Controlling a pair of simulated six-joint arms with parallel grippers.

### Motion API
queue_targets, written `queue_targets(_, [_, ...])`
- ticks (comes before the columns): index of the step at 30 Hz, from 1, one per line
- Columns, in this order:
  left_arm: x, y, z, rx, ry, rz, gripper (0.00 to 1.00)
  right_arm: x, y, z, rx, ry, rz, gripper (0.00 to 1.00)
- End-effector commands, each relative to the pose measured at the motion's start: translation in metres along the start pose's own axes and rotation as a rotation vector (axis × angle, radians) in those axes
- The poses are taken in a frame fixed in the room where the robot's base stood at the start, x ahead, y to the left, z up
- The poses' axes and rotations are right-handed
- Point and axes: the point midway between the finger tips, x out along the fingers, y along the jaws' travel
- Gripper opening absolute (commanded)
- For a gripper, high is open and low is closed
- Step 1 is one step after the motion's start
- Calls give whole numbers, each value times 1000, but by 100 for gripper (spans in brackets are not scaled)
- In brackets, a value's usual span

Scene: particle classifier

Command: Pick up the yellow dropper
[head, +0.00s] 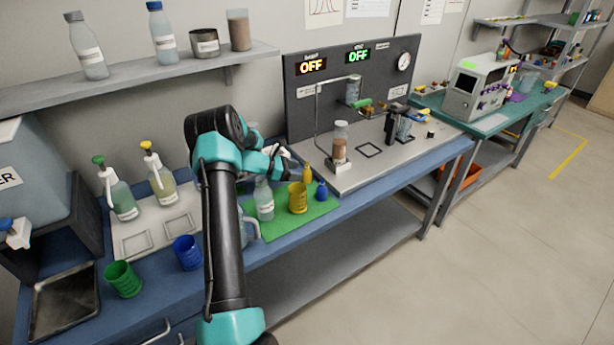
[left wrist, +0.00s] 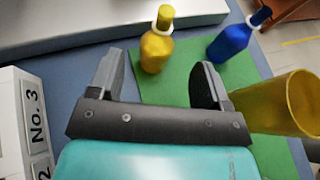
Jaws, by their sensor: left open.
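The yellow dropper (head: 307,173) stands on the back part of the green mat (head: 285,228), its upper end beside my left gripper (head: 287,168). In the left wrist view, the yellow dropper (left wrist: 157,50) stands upright with its narrow tip toward the top of the picture. It lies in line with the gap between the two spread fingers of my left gripper (left wrist: 161,70), mostly beyond their tips. The fingers are open and hold nothing. I cannot tell how high they are above the mat. My right gripper is not in view.
A blue dropper (left wrist: 230,40) stands right of the yellow one. A yellow cup (left wrist: 285,103) is close to the right finger. A clear bottle (head: 264,200) stands left of the cup. The grey platform's edge (left wrist: 90,35) runs behind the droppers.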

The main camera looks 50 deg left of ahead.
Motion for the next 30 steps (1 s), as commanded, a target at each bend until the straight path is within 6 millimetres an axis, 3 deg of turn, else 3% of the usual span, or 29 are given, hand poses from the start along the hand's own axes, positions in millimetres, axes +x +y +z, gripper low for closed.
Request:
queue_targets(11, [3,0,0,1,0,1,71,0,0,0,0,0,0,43])
queue_targets(24, [51,3,-2,2,0,0,71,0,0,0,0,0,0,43])
queue_targets(30, [54,3,-2,1,0,2,71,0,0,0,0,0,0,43])
